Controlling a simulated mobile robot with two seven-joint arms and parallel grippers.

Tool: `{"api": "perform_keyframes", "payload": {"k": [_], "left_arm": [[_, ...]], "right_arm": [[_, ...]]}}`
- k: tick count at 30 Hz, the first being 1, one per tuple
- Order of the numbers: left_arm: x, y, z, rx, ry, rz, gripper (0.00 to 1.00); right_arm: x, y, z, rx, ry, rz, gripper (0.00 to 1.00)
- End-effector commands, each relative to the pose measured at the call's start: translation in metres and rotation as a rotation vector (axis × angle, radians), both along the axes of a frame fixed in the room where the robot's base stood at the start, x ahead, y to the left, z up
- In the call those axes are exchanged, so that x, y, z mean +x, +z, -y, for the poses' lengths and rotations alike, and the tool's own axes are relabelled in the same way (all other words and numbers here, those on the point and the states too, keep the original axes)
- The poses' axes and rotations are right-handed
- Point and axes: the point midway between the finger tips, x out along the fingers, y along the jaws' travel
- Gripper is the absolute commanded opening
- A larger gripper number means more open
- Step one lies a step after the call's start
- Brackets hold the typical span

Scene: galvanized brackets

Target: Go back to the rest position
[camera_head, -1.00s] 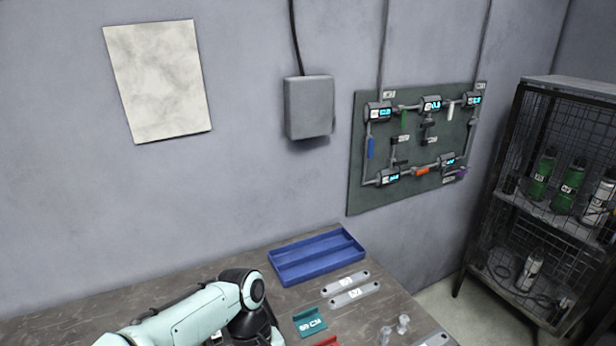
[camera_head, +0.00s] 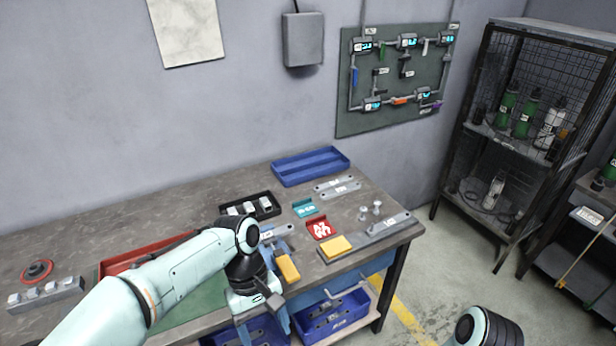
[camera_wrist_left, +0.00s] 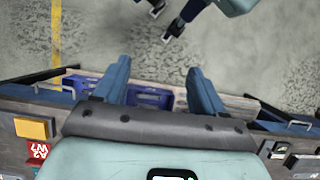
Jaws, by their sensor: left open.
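My left gripper (camera_head: 264,322) hangs in front of the workbench's front edge at the end of the pale green arm. In the left wrist view its two blue fingers (camera_wrist_left: 158,82) are spread apart with nothing between them. Below them are the floor and the bench's lower shelf with blue bins. Part of my right arm (camera_head: 485,328) shows at the bottom right of the head view. Dark parts that look like my right gripper (camera_wrist_left: 168,22) show at the top of the left wrist view, too small to read.
The workbench (camera_head: 120,225) carries a blue tray (camera_head: 311,167), a black tray (camera_head: 250,206), metal brackets (camera_head: 340,187), a red label block (camera_head: 321,228) and a yellow block (camera_head: 335,246). Blue bins (camera_head: 333,314) sit beneath. A wire-mesh cabinet (camera_head: 530,110) stands at right. The floor between is clear.

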Motion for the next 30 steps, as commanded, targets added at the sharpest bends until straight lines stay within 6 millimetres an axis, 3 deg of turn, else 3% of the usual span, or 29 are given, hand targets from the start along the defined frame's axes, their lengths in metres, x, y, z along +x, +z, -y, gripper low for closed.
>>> {"api": "perform_keyframes", "payload": {"k": [1, 6, 10, 15, 18, 21, 24, 30], "left_arm": [[0.001, -0.006, 0.000, 0.000, 0.001, -0.002, 0.70], [0.016, -0.108, -0.004, -0.047, -0.020, 0.036, 0.70], [0.011, -0.191, -0.012, -0.087, -0.039, 0.080, 0.70], [-0.027, -0.298, -0.029, -0.137, -0.064, 0.153, 0.70], [-0.061, -0.346, -0.035, -0.159, -0.075, 0.205, 0.70], [-0.095, -0.377, -0.039, -0.169, -0.086, 0.256, 0.70], [-0.120, -0.393, -0.041, -0.170, -0.092, 0.298, 0.70], [-0.141, -0.403, -0.041, -0.164, -0.101, 0.345, 0.70]], "right_arm": [[0.000, 0.000, 0.000, 0.000, 0.000, 0.000, 0.52], [0.001, 0.000, 0.000, 0.000, 0.000, 0.001, 0.52], [0.001, 0.001, 0.000, 0.000, 0.000, 0.002, 0.52], [0.001, 0.000, 0.000, 0.000, 0.001, 0.001, 0.52], [0.000, 0.000, 0.000, 0.000, 0.000, 0.000, 0.52], [0.000, 0.000, 0.000, 0.000, 0.000, 0.000, 0.52], [0.000, 0.000, 0.000, 0.000, 0.000, 0.001, 0.52], [0.001, 0.000, 0.000, 0.000, 0.000, 0.001, 0.52]]}}
